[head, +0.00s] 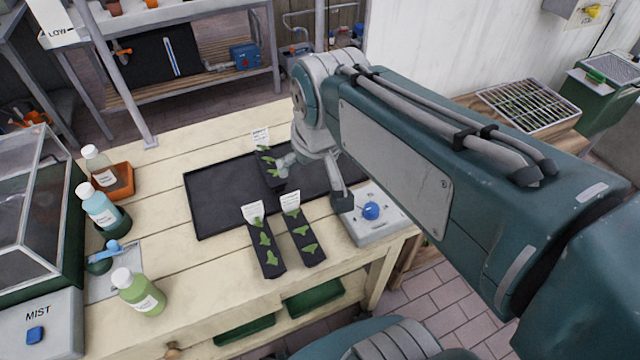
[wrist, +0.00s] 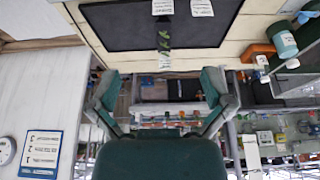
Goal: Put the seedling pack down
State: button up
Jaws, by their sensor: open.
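A seedling pack (head: 268,170), a dark strip with green leaves and a white label, lies on the black tray (head: 215,205). In the wrist view this pack (wrist: 164,36) lies on the tray (wrist: 110,28), in line with the gap between my fingers. Two more packs, a left one (head: 265,250) and a right one (head: 303,238), lie side by side across the tray's front edge. My gripper (head: 312,183) is open above the tray, right beside the pack on it. In the wrist view its fingers (wrist: 160,78) are apart with nothing held.
A grey box with a blue knob (head: 371,211) stands right of the tray. Bottles, including a green one (head: 138,292), an orange tray (head: 118,180) and a glass case (head: 35,205) stand at the left.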

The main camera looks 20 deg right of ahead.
jog(key=s+f+t, duration=0.1)
jog(key=s, duration=0.6)
jog(key=shift+f, duration=0.4)
